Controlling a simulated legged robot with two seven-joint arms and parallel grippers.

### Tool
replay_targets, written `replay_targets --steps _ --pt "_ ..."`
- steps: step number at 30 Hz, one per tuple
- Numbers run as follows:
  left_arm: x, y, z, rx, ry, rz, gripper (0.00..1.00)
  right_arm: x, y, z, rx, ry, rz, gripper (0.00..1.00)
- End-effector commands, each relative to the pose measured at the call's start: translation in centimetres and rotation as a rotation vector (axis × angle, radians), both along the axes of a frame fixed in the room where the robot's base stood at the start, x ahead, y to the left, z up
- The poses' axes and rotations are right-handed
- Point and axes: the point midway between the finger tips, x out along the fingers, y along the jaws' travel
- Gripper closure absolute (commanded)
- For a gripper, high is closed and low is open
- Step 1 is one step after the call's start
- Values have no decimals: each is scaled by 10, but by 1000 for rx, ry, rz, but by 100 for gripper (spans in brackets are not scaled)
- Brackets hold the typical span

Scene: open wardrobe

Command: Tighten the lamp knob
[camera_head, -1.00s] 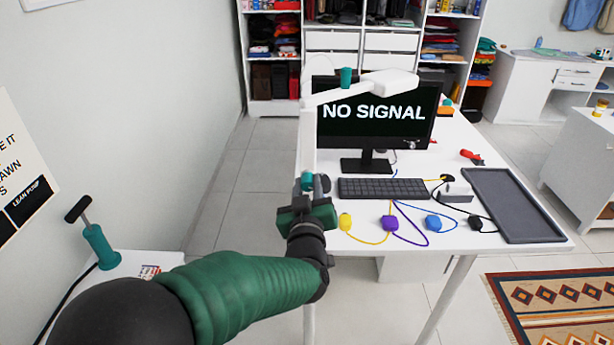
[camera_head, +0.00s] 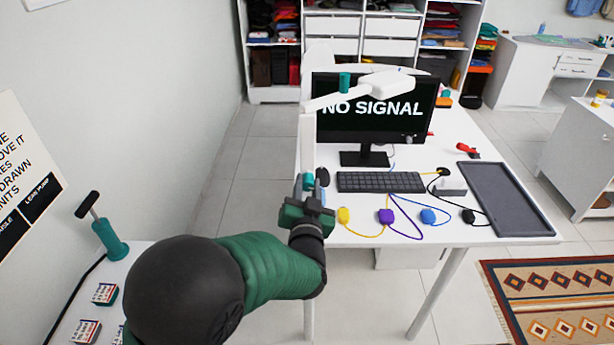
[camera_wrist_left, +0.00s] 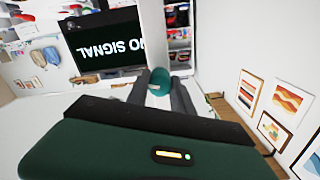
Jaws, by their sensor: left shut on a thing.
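A white desk lamp (camera_head: 307,135) stands at the left edge of the desk, its arm and head (camera_head: 386,83) reaching right in front of the monitor. A teal knob (camera_head: 345,82) sits on its upper joint. A second teal knob (camera_head: 308,180) is low on the post. My left gripper (camera_head: 308,196) is at this lower knob. In the left wrist view the teal knob (camera_wrist_left: 158,82) lies between the two grey fingers (camera_wrist_left: 160,96), which are shut on it. The fingers partly hide the knob. My right gripper is not in view.
The monitor (camera_head: 340,135) reads "NO SIGNAL". A keyboard (camera_head: 380,182), several coloured plugs with cables, a dark tray (camera_head: 505,198) and a red tool (camera_head: 467,149) lie on the desk.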

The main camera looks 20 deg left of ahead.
Motion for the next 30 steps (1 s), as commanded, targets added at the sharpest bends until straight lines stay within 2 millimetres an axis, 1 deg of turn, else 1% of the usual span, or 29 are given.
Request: replay_targets --steps 1,22,26,30 --pt "0 -1 3 29 10 -2 100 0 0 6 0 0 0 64" --pt "0 0 2 471 139 -3 100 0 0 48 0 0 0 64" --pt "1 0 1 529 154 -3 100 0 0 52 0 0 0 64" --pt "1 0 0 539 156 -2 100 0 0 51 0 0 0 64"
